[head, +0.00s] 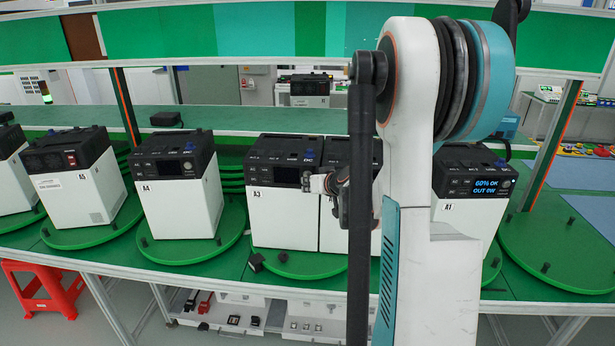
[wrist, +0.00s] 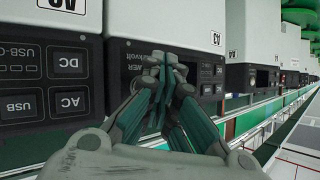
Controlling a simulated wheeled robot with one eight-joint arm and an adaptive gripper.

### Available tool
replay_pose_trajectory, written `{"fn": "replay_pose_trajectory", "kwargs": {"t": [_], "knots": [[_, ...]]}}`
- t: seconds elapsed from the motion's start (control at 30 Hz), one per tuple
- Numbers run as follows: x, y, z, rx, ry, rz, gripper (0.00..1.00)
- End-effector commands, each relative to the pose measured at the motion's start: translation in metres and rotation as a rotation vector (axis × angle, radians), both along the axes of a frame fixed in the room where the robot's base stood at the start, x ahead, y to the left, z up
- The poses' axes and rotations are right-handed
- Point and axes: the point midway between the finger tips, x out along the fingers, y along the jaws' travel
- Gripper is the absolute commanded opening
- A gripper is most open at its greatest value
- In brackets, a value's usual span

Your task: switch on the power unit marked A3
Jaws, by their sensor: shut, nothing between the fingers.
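The power unit marked A3 (head: 283,215) is a white box with a black top on the green turntable, with a dark display (head: 287,175). In the upside-down wrist view its black front panel (wrist: 125,60) shows, with the word POWER partly visible. My gripper (head: 309,181) is shut and empty at the right end of that panel in the head view. In the wrist view the gripper (wrist: 165,65) has its fingertips together in front of the panel, covering part of it. I cannot tell whether they touch it. The power control is hidden.
A neighbouring unit (head: 336,220) stands close to the right of A3, mostly behind my arm. Unit A4 (head: 185,205) is to the left. Unit A1 (head: 470,190) at the right has a lit display. Small dark pieces (head: 256,262) lie in front of A3.

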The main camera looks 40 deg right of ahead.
Motion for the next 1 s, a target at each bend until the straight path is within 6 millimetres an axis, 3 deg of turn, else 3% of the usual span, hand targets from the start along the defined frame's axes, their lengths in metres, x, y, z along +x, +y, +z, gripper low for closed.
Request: {"fn": "replay_pose_trajectory", "kwargs": {"t": [1.0], "knots": [[0.0063,-0.0076,0.0001,0.000,0.000,0.000,0.00]]}}
